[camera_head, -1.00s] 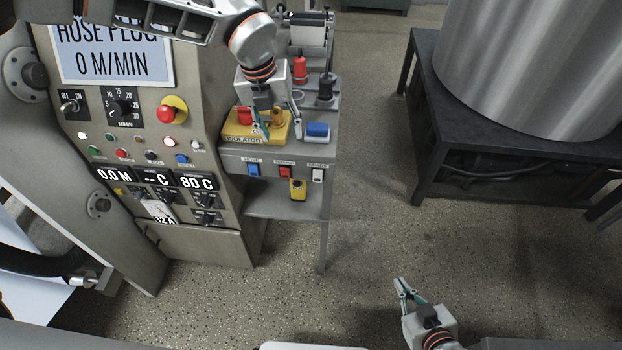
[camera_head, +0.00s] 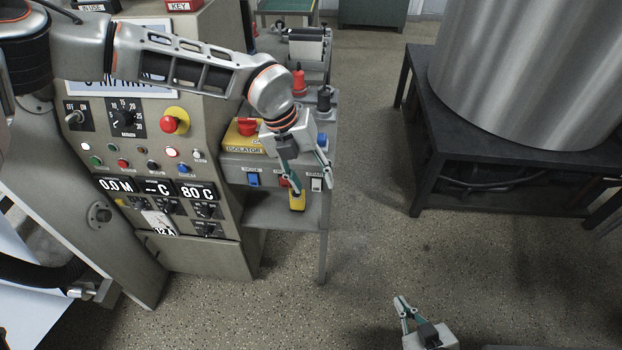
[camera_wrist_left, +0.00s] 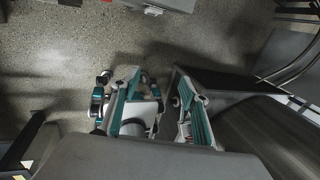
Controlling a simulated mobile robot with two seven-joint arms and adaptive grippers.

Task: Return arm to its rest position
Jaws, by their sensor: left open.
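My left arm (camera_head: 185,58) reaches in from the upper left across the front of the control panel. My left gripper (camera_head: 311,186) is open and empty, pointing down in front of the side shelf and its row of switches. Its two open fingers also show in the left wrist view (camera_wrist_left: 160,103), with nothing between them. My right gripper (camera_head: 405,312) is low in the picture, above the floor, with its fingers apart and empty.
The control panel (camera_head: 140,215) stands at left. Its side shelf (camera_head: 270,208) carries a yellow isolator box (camera_head: 240,138), switches and a red plug (camera_head: 299,80). A black table (camera_head: 455,190) bears a large metal drum (camera_head: 530,70) at right. The floor between is clear.

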